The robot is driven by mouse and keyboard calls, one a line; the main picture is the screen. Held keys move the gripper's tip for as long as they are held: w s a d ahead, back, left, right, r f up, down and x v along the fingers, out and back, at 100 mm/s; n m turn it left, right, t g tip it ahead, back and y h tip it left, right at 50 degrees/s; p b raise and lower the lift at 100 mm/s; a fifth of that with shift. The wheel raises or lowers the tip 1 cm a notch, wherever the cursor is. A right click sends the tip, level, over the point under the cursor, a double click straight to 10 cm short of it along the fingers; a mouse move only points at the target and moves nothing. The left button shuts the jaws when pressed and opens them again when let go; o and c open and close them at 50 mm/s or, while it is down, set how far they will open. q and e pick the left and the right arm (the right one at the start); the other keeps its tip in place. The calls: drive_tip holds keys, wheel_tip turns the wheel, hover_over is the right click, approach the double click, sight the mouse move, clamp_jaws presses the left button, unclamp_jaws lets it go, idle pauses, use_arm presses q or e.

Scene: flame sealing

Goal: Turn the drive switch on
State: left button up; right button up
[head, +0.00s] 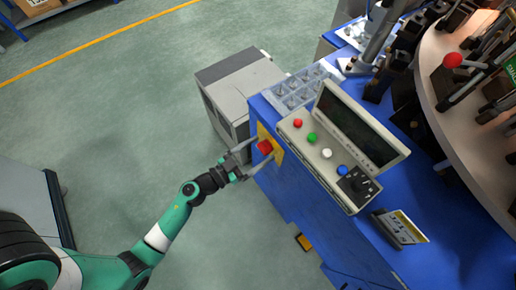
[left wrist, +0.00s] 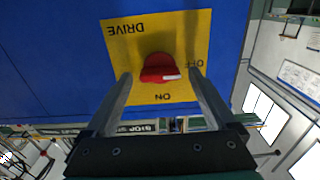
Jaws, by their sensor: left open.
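The drive switch is a red knob (left wrist: 160,68) on a yellow plate (left wrist: 118,50) marked DRIVE, OFF and ON, upside down in the left wrist view. In the head view the red knob (head: 265,147) is on the side of the blue machine. My left gripper (head: 250,158) is open there, its fingers reaching towards the plate around the knob. In the left wrist view the left gripper (left wrist: 160,85) has one finger on each side of the knob, with gaps visible. Contact with the plate cannot be told. My right gripper is not in view.
A control box (head: 322,160) with several coloured buttons and a dark screen sits above the switch on the blue machine (head: 305,205). A grey cabinet (head: 235,88) stands close beside it.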

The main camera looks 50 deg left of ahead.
use_arm(q)
drive_tip(key=shift+c, duration=0.2)
drive_tip(key=c, duration=1.3)
drive_tip(key=shift+c, duration=0.2)
drive_tip(key=shift+m, duration=0.4)
drive_tip(key=shift+d+m+p, duration=0.1)
drive_tip(key=shift+m+p, duration=0.75)
drive_tip(key=shift+m, duration=0.35)
drive_tip(key=m+p, duration=0.1)
drive_tip(key=m, duration=0.3)
drive_tip(key=shift+m, duration=0.3)
drive_tip(key=m, duration=1)
drive_tip(key=shift+d+f, duration=0.15)
drive_tip(key=shift+f, duration=0.15)
drive_tip(key=shift+m, duration=0.3)
